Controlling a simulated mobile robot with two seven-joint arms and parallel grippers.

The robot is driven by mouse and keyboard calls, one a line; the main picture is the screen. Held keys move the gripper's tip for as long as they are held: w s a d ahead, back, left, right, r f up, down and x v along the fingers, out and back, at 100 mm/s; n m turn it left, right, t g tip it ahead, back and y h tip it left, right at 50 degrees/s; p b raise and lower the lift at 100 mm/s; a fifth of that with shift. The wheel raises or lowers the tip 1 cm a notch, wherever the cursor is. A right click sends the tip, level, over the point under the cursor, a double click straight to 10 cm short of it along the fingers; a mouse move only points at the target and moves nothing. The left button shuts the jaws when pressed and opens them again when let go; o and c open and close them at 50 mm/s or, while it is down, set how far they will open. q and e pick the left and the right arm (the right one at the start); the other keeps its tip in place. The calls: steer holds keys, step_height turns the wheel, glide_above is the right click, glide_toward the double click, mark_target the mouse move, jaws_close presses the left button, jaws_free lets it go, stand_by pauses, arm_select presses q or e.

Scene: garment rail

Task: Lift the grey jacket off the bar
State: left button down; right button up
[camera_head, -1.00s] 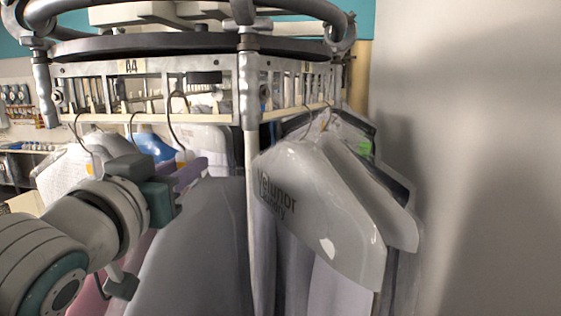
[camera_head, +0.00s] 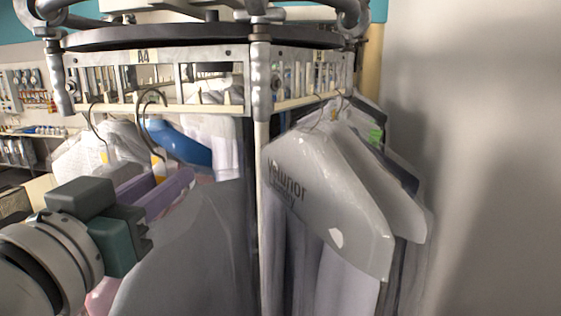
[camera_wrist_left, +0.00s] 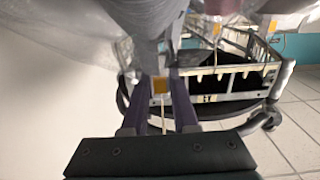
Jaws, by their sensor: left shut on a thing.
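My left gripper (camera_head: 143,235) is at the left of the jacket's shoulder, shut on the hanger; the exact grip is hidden. In the left wrist view, purple strips (camera_wrist_left: 183,105) and the yellow tag (camera_wrist_left: 160,85) lie just beyond the gripper body. My right gripper is not in view.
Several bagged garments (camera_head: 335,205) hang right of the upright post (camera_head: 262,160). A plain wall (camera_head: 490,160) stands at the far right.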

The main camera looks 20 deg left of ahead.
arm_select(q)
steer(key=shift+r+v, duration=0.2)
steer(key=shift+v, duration=1.95)
